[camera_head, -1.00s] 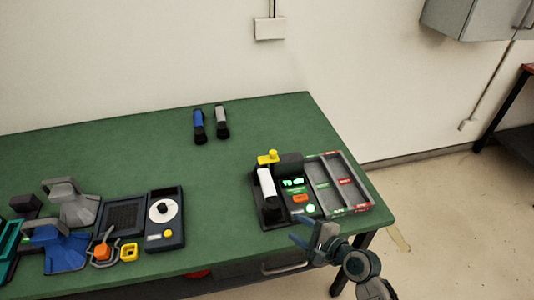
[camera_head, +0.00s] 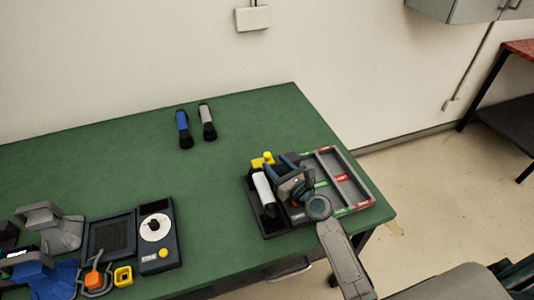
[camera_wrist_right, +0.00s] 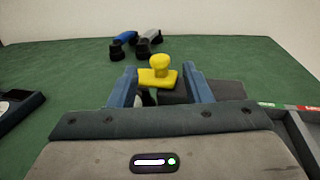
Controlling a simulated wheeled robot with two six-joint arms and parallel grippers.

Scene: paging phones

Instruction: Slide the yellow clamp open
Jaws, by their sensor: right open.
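The yellow clamp (camera_head: 262,160) sits at the far end of the dark test unit (camera_head: 277,226), beyond a white cylindrical handset (camera_head: 264,189). In the right wrist view the yellow clamp (camera_wrist_right: 158,70) shows a flat plate with a round knob on top. My right gripper (camera_head: 285,162) is over the unit, its two blue fingers pointing at the clamp. In the wrist view the fingers of the right gripper (camera_wrist_right: 160,82) are apart, one on each side of the clamp's plate. I cannot tell whether they touch it.
A grey sorting tray (camera_head: 362,197) with red and green labels adjoins the unit on the right. Blue (camera_head: 183,128) and grey (camera_head: 207,120) handsets lie further back. A station with a dial (camera_head: 153,228) stands on the left. The green table's middle is clear.

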